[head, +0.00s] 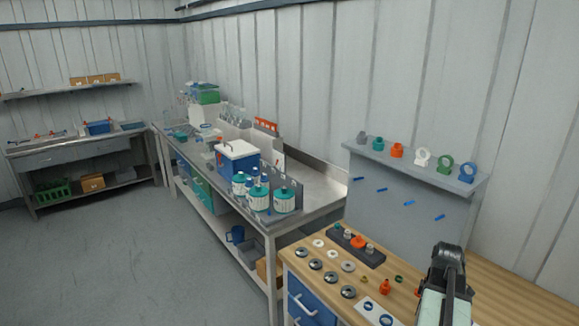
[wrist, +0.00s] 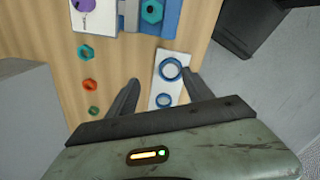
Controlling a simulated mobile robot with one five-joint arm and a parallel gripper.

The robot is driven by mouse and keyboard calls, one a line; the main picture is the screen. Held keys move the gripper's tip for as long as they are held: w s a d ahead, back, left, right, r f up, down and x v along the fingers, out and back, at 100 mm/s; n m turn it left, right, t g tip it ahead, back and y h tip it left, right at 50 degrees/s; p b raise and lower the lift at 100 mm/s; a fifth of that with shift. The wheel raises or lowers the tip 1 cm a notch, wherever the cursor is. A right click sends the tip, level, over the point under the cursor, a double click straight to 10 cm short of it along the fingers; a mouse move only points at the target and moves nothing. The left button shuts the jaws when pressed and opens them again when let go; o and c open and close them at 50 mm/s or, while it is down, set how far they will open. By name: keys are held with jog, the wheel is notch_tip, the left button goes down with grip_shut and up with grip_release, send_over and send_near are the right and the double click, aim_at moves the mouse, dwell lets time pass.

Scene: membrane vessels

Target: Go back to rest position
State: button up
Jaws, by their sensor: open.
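My gripper (wrist: 160,78) is open and empty in the wrist view, its two dark fingers spread above the wooden bench top. A white card (wrist: 157,88) with a large blue ring (wrist: 171,69) and a smaller blue ring (wrist: 164,100) lies below, between the fingers in the picture. No contact shows. In the head view my arm (head: 447,270) stands over the wooden bench (head: 520,300) at the lower right; its fingertips cannot be made out there. The white card also shows in the head view (head: 371,318), left of my arm.
A grey panel (head: 408,212) carries rings and fittings on its top shelf and blue pegs. Metal discs, a dark tray (head: 349,250) and an orange fitting (head: 385,286) lie on the bench. A steel table (head: 318,190) holds teal-lidded bottles (head: 284,200). Grey floor (head: 130,260) is clear at left.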

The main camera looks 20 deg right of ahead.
jog(key=w+a+f+n, duration=0.1)
jog(key=w+a+n, duration=0.2)
jog(key=w+a, duration=0.9)
jog(key=w+a+f+m+b, duration=0.1)
jog(key=a+m, duration=1)
jog(key=a, duration=2)
jog(key=shift+f+b, duration=0.2)
jog(key=shift+b, duration=0.3)
jog(key=c, duration=0.4)
jog(key=shift+d, duration=0.15)
jog(key=shift+c, duration=0.6)
